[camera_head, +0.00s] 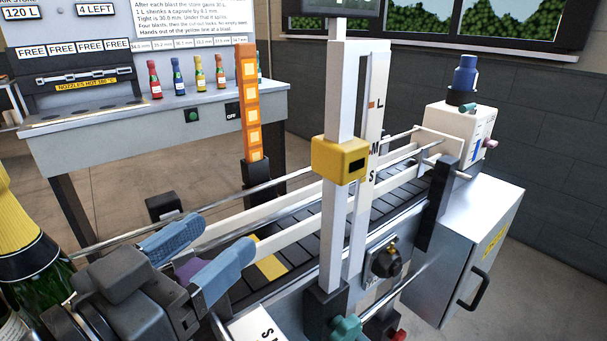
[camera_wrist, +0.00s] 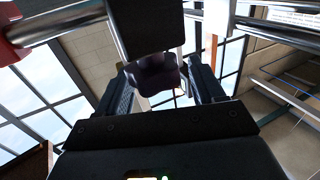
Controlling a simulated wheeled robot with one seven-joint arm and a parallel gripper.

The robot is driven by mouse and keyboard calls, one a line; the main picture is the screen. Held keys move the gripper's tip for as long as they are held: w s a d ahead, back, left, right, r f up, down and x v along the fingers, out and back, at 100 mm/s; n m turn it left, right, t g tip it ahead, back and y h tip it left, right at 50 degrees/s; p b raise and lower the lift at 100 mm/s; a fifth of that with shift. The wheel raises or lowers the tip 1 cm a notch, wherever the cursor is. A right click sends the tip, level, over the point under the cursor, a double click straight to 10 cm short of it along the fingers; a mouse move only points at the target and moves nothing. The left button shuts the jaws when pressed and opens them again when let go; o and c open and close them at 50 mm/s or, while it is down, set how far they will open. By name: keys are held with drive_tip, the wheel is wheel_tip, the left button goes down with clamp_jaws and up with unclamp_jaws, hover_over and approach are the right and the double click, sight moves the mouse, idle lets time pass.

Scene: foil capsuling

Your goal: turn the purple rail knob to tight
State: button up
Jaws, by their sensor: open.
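The purple rail knob (camera_head: 187,268) shows partly between the two blue-padded fingers of my gripper (camera_head: 219,237) at the lower left of the head view. Much of it is hidden by the fingers. In the wrist view the knob (camera_wrist: 154,78) is a dark, lobed shape between the fingers of my gripper (camera_wrist: 162,68). The jaws are open, one finger on each side of it. I cannot tell whether either finger touches it. The knob's marking is not readable.
The conveyor (camera_head: 315,220) with its white guide rails runs to the back right. A height post with a yellow block (camera_head: 339,160) stands close on the right. A teal knob (camera_head: 346,328) is low in front. A green bottle with gold foil (camera_head: 22,240) stands at far left.

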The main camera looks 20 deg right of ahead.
wheel_tip(320, 180, up, 2)
drive_tip(key=shift+r, duration=0.1)
drive_tip(key=s+d+r, duration=0.1)
drive_tip(key=d+r, duration=0.1)
drive_tip(key=d, duration=0.1)
drive_tip(key=s+d+r, duration=0.1)
drive_tip(key=d+r, duration=0.1)
drive_tip(key=d, duration=0.2)
drive_tip(key=s+d+r+b, duration=0.1)
drive_tip(key=d+r, duration=0.1)
drive_tip(key=d, duration=0.2)
drive_tip(key=shift+s+d+r, duration=0.1)
drive_tip(key=shift+s+r, duration=0.05)
drive_tip(key=shift+r, duration=0.2)
drive_tip(key=shift+f, duration=0.1)
